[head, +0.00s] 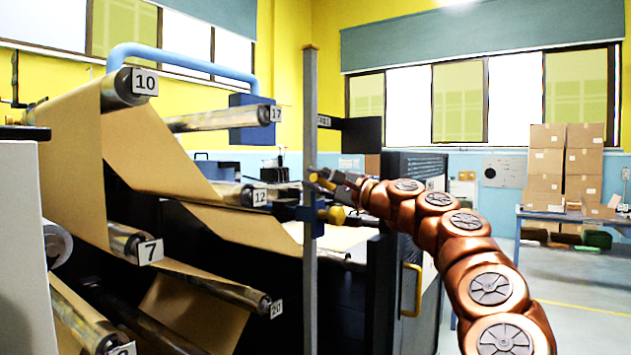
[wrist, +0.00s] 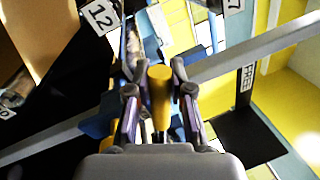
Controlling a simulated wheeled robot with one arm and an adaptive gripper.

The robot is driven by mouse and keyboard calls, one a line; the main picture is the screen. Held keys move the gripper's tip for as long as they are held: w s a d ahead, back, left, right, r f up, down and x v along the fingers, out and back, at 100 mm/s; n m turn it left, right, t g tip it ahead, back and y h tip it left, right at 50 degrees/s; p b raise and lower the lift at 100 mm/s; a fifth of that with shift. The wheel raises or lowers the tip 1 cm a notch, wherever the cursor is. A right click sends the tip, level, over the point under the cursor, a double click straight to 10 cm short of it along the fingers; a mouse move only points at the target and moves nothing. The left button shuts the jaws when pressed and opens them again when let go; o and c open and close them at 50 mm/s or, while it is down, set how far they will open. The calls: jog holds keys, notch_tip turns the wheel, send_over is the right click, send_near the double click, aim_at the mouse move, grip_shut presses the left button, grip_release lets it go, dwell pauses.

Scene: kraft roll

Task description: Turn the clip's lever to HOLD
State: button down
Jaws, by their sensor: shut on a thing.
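The clip (head: 292,213) is a blue block on a grey upright post (head: 310,120) beside the rolls, with a round yellow knob (head: 335,215) on its right. The lever's yellow handle (wrist: 160,88) stands between my gripper's two fingers in the wrist view. My gripper (head: 325,180) reaches the post from the right, and its fingers (wrist: 160,100) are shut on the lever. In the head view only a small yellow bit of the lever shows at the fingertips. I cannot make out a HOLD mark or which mark the lever points to.
Brown paper (head: 75,155) runs over numbered rollers, such as roller 10 (head: 125,88) and roller 12 (head: 232,192), left of the post. A black plate (head: 362,135) with a small label stands behind. A dark cabinet (head: 415,165) is close behind my arm. Open floor lies right.

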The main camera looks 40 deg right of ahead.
jog(key=shift+f, duration=0.2)
jog(key=c, duration=1)
grip_release()
jog(key=shift+r, duration=0.1)
jog(key=v, duration=1.2)
